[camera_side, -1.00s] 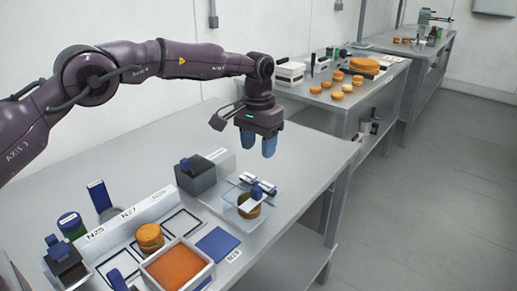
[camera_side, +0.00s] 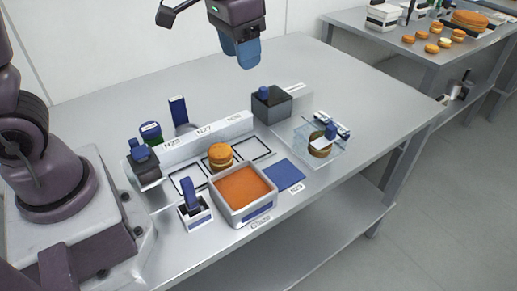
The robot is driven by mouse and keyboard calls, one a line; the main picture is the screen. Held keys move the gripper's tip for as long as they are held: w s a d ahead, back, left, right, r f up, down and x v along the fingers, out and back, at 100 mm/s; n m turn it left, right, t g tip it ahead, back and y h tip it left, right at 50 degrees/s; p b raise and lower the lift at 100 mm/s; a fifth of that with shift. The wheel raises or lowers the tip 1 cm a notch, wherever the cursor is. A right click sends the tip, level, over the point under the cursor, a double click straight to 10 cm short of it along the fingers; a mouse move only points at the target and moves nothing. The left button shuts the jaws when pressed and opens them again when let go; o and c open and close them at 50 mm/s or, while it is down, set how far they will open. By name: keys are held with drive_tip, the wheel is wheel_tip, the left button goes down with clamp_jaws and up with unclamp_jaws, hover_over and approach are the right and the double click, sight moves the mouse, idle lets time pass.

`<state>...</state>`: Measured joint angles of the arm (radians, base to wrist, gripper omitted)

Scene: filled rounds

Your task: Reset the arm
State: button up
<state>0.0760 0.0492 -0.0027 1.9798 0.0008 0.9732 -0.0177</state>
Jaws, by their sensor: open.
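My gripper (camera_side: 241,52) hangs at the top of the view with its blue fingers pointing down. It is open and empty, high above the far part of the grey table (camera_side: 350,85), and touches nothing. Most of the arm behind it is out of the picture. A round orange-brown filled cake (camera_side: 220,156) sits on a framed spot on the table. Another round (camera_side: 320,147) is inside a clear box with a blue-handled piece on top. A white tray (camera_side: 217,205) holds an orange filling.
A dark box with a blue knob (camera_side: 271,104) stands below the gripper. A second table (camera_side: 345,20) with several rounds is behind. The table's far part is clear.

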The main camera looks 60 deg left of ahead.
drive_tip(key=s+a+r+t, duration=0.1)
drive_tip(key=s+r+t, duration=0.1)
drive_tip(key=s, duration=0.5)
drive_tip(key=s+a+r+t, duration=0.1)
drive_tip(key=s+r+t, duration=0.1)
drive_tip(key=s, duration=0.6)
drive_tip(key=shift+a+n, duration=0.3)
drive_tip(key=shift+a, duration=0.05)
idle(0.8)
